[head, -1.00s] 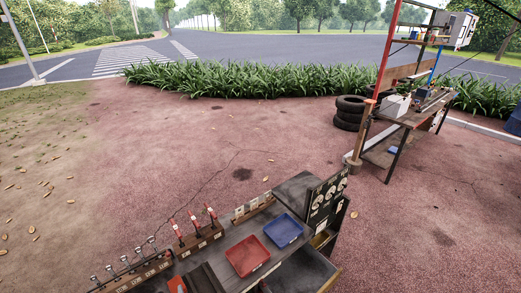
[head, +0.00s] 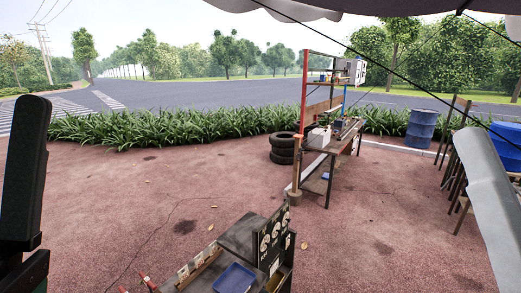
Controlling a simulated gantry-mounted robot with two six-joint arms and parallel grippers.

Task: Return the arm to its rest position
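A dark upright part, which looks like a link of my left arm, stands at the left edge of the head view. A pale grey part, which may be a link of my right arm, slants down at the right edge. No fingertips of either gripper show. The dark cart (head: 240,236) is at the bottom centre, mostly cut off by the lower edge. It carries a blue tray (head: 235,279) and an upright black panel with round dials (head: 273,236).
A workbench (head: 345,139) with a red-posted frame stands beyond the cart, beside stacked tires (head: 284,148). Blue barrels (head: 421,129) stand at the right. The reddish ground (head: 130,190) left of the cart is mostly clear. A hedge (head: 170,124) borders the road.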

